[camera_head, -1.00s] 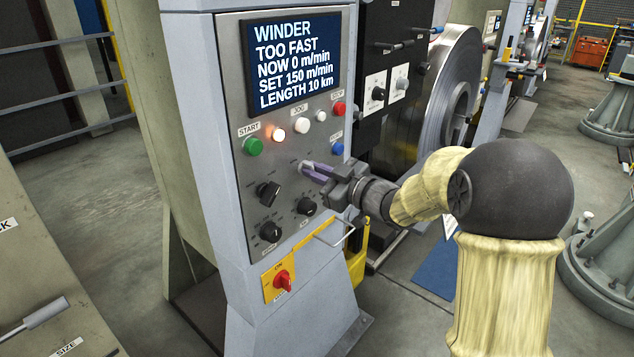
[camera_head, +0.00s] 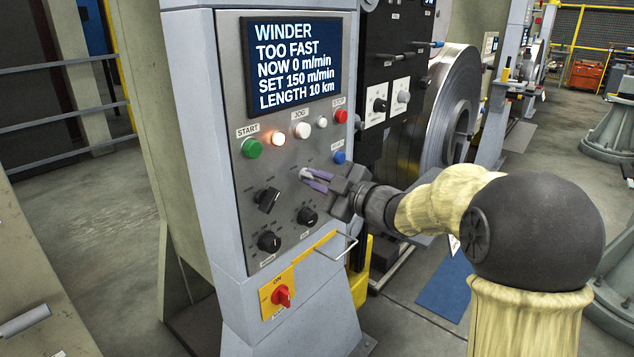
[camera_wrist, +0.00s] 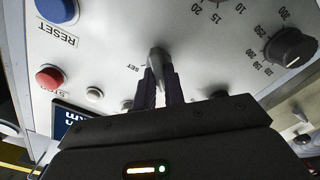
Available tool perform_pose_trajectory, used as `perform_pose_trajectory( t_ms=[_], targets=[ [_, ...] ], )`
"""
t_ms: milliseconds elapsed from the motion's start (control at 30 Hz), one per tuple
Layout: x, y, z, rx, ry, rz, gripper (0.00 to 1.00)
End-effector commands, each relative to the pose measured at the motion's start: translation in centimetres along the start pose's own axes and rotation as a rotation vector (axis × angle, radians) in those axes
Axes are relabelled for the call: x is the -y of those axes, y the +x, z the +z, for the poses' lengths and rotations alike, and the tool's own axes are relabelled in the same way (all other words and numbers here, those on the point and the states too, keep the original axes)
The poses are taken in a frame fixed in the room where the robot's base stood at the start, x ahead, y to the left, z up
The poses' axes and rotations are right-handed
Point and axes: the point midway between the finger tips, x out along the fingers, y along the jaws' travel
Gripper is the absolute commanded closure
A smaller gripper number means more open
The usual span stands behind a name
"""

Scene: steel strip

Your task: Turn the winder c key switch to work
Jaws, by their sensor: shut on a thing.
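The winder panel (camera_head: 291,110) stands upright with a screen reading WINDER, TOO FAST, NOW 0 m/min, SET 150 m/min. My gripper (camera_head: 305,177) reaches the panel from the right, below the button rows. Its fingers are shut on a small grey key switch (camera_wrist: 158,58), which shows between the fingertips in the wrist view.
A black selector (camera_head: 267,200) and two dark dials (camera_head: 307,216) (camera_head: 269,241) sit left of and below my gripper. The blue RESET button (camera_head: 339,157) is close above it. A red switch on yellow (camera_head: 281,296) and a protruding handle (camera_head: 338,250) are lower down.

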Motion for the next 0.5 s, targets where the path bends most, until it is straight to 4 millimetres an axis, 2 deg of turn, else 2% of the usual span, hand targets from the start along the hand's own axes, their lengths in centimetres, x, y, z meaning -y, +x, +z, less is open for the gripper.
perform_pose_trajectory(
  t_ms=[167,200,300,500],
  targets=[
    [0.09,-0.04,0.10,0.002,-0.001,-0.002,1.00],
    [0.09,-0.03,0.10,0.002,-0.001,-0.002,0.85],
    [0.07,-0.03,0.09,0.002,0.000,-0.002,0.67],
    [0.04,-0.01,0.05,0.001,0.000,-0.001,0.67]
  ],
)
